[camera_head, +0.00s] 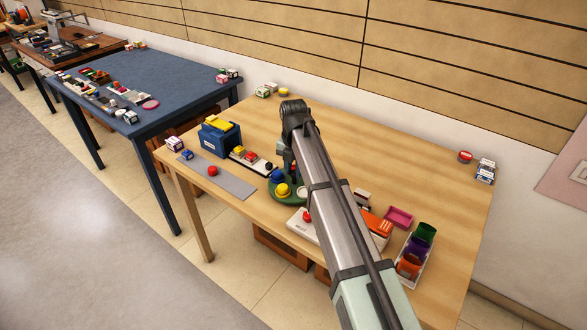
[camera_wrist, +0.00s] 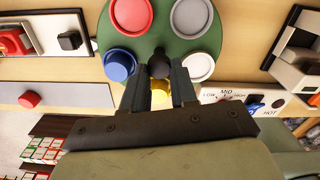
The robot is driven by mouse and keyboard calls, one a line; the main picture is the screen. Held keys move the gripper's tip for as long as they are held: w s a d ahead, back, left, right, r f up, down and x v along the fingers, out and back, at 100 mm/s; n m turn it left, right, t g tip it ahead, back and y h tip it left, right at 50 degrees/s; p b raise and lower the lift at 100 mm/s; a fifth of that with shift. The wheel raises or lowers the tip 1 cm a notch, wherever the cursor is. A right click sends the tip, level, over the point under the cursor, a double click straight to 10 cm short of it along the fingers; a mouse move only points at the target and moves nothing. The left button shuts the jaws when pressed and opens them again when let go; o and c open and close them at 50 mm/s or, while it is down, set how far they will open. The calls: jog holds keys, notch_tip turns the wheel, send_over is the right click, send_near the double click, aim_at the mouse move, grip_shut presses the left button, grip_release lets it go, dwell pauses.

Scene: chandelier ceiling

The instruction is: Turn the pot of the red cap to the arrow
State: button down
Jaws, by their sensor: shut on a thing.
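A round green turntable (camera_wrist: 172,45) carries several capped pots in a ring. In the wrist view the red-capped pot (camera_wrist: 131,15) is at the upper left of the ring. A blue-capped pot (camera_wrist: 119,66) is at the left and a yellow-capped pot (camera_wrist: 160,96) shows between my fingers. White or grey caps (camera_wrist: 192,17) are on the right side. My gripper (camera_wrist: 158,70) is shut on the dark knob (camera_wrist: 158,63) at the turntable's middle. In the head view my arm partly covers the turntable (camera_head: 288,200). I cannot make out the arrow in either view.
A panel with a dial marked LOW, MID, HOT (camera_wrist: 238,99) is right of the turntable. A grey strip with a red button (camera_wrist: 29,99) lies left. A blue box (camera_head: 220,138) and a tray of coloured cups (camera_head: 413,262) stand on the wooden table.

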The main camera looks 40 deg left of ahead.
aim_at(294, 173)
jog(key=shift+n, duration=2.3)
jog(key=c, duration=0.9)
grip_release()
jog(key=shift+r, duration=0.15)
notch_tip(294, 173, up, 14)
jog(key=shift+f, duration=0.2)
